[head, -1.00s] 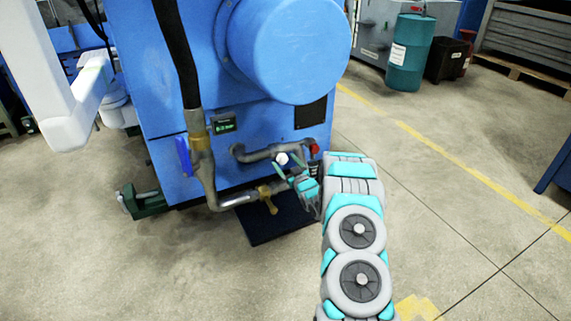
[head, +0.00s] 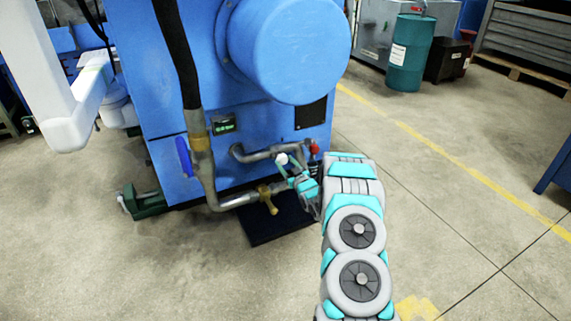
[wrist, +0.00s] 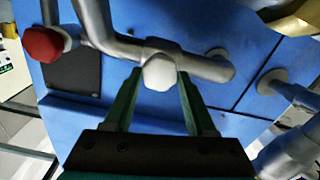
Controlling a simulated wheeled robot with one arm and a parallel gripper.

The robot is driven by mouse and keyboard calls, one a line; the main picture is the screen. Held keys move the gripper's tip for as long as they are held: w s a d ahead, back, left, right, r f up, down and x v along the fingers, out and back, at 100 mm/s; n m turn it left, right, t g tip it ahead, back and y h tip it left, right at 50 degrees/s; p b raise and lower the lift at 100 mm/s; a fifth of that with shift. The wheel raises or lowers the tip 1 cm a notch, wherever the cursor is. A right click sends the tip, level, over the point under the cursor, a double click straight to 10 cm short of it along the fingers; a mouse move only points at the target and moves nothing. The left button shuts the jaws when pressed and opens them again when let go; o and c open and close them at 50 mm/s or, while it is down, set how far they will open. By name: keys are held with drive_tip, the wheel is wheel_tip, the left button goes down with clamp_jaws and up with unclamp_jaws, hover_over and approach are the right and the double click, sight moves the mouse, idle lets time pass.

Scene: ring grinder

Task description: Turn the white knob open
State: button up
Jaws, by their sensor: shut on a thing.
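The white knob (head: 282,159) sits on a grey pipe (head: 254,155) low on the front of the blue machine. In the wrist view the white knob (wrist: 160,73) lies between the fingertips of my gripper (wrist: 161,85), on the bent grey pipe (wrist: 205,66). My gripper also shows in the head view (head: 287,167), reaching the knob from the right. It is shut on the white knob. The knob's underside and its stem are hidden, and I cannot tell its turn angle.
A red knob (head: 314,149) is close to the right, also in the wrist view (wrist: 43,43). A brass valve (head: 267,197) is on the lower pipe. A blue lever (head: 184,157) and a small green display (head: 223,125) are farther left.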

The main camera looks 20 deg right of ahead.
drive_tip(key=shift+r, duration=0.1)
drive_tip(key=shift+r+m+p, duration=0.1)
drive_tip(key=shift+m+p, duration=0.7)
drive_tip(key=shift+m, duration=0.4)
drive_tip(key=m+p, duration=0.1)
drive_tip(key=m, duration=0.1)
drive_tip(key=shift+m, duration=0.4)
drive_tip(key=m+p, duration=0.2)
drive_tip(key=m, duration=0.3)
drive_tip(key=shift+d, duration=0.1)
drive_tip(key=m, duration=0.5)
drive_tip(key=shift+m+p, duration=0.4)
drive_tip(key=m, duration=0.6)
drive_tip(key=shift+f, duration=0.25)
drive_tip(key=o, duration=1.4)
